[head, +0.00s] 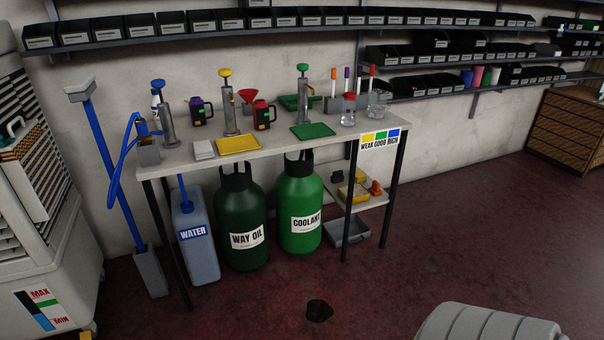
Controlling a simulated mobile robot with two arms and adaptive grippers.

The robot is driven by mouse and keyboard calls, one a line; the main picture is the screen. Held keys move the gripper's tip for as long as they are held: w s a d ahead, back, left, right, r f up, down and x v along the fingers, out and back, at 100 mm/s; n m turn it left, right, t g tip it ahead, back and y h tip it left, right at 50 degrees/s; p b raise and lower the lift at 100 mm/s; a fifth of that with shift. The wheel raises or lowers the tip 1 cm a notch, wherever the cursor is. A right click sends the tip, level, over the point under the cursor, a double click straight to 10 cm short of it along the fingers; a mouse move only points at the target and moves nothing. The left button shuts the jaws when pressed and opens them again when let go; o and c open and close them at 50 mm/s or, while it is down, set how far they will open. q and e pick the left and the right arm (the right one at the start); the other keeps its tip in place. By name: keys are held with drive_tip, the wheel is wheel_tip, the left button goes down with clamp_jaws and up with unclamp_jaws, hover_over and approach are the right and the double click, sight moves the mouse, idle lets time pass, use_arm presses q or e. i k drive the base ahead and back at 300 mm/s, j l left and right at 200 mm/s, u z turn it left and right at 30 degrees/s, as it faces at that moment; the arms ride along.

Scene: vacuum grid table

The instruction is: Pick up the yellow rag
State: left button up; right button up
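A flat yellow piece (238,144) lies on the grey table top (275,145), near its front edge and in front of the yellow-topped pump (229,105). It could be the yellow rag, but I cannot tell cloth from a shallow tray at this size. Other small yellow items (352,192) sit on the low shelf under the table's right end, and their shape is unclear. Neither of my grippers shows in the head view.
On the table, a white stack (203,149) lies left of the yellow piece and a green flat piece (313,131) right. Jugs labelled WATER (199,255), WAY OIL (243,220) and COOLANT (299,205) stand underneath.

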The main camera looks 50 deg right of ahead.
sight(360, 176)
drive_tip(key=z, duration=1.9)
